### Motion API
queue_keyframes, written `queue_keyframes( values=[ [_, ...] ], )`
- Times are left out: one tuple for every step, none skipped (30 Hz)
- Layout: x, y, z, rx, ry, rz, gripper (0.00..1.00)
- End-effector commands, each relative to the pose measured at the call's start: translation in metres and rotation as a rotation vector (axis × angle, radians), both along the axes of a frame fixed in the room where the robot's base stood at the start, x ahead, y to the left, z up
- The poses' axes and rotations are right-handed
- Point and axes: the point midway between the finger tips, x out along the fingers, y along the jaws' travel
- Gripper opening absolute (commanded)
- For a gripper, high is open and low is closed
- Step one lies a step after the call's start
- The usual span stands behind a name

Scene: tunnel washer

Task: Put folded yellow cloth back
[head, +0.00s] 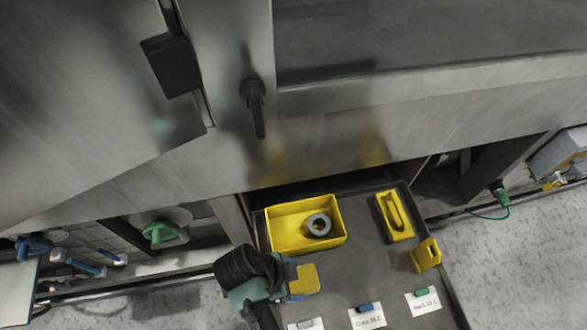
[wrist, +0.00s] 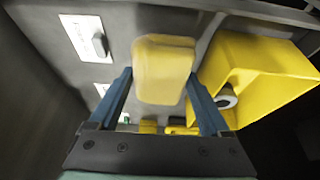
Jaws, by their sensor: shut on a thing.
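The folded yellow cloth (head: 305,280) is a small, flat, rounded pad. My gripper (head: 293,282) is shut on it, over the left part of an open grey drawer (head: 345,268). In the wrist view the cloth (wrist: 164,70) shows between the two blue fingers of my gripper (wrist: 160,80). I cannot tell whether the cloth touches the drawer floor. My wrist and gripper body hide part of the drawer's left side.
A yellow bin (head: 278,240) with a grey ring (head: 319,225) stands behind the cloth. A narrow yellow tray (head: 385,205) and a yellow block-like holder (head: 426,255) are at the right. White labels (head: 367,318) lie along the front. The drawer's middle is clear.

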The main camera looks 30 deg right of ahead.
Motion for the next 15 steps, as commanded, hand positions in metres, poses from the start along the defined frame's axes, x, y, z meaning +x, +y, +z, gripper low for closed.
queue_keyframes(
  values=[
    [0.000, 0.000, -0.004, 0.000, 0.000, 0.000, 0.21],
    [0.000, 0.000, -0.006, 0.000, 0.000, 0.000, 0.21],
    [0.000, 0.000, -0.009, 0.000, 0.000, 0.000, 0.21],
    [0.000, 0.000, -0.012, 0.000, 0.000, 0.000, 0.21],
    [0.000, 0.000, -0.016, 0.000, 0.000, 0.000, 0.21],
    [0.000, 0.000, -0.022, 0.000, 0.001, 0.001, 0.21],
    [0.000, 0.000, -0.027, 0.000, 0.001, 0.001, 0.21],
    [0.000, 0.000, -0.032, 0.000, 0.002, 0.001, 0.21],
    [0.000, 0.000, -0.037, 0.000, 0.001, 0.002, 0.21],
    [0.000, 0.000, -0.040, 0.000, 0.000, 0.001, 0.21],
    [0.000, 0.000, -0.042, 0.000, 0.000, 0.001, 0.21],
    [0.000, 0.000, -0.042, 0.000, -0.001, 0.001, 0.21],
    [0.000, 0.000, -0.042, 0.001, -0.001, 0.000, 0.21],
    [0.000, 0.000, -0.041, 0.000, -0.002, 0.001, 0.21],
    [0.000, 0.000, -0.041, 0.000, -0.002, 0.001, 0.21]
  ],
)
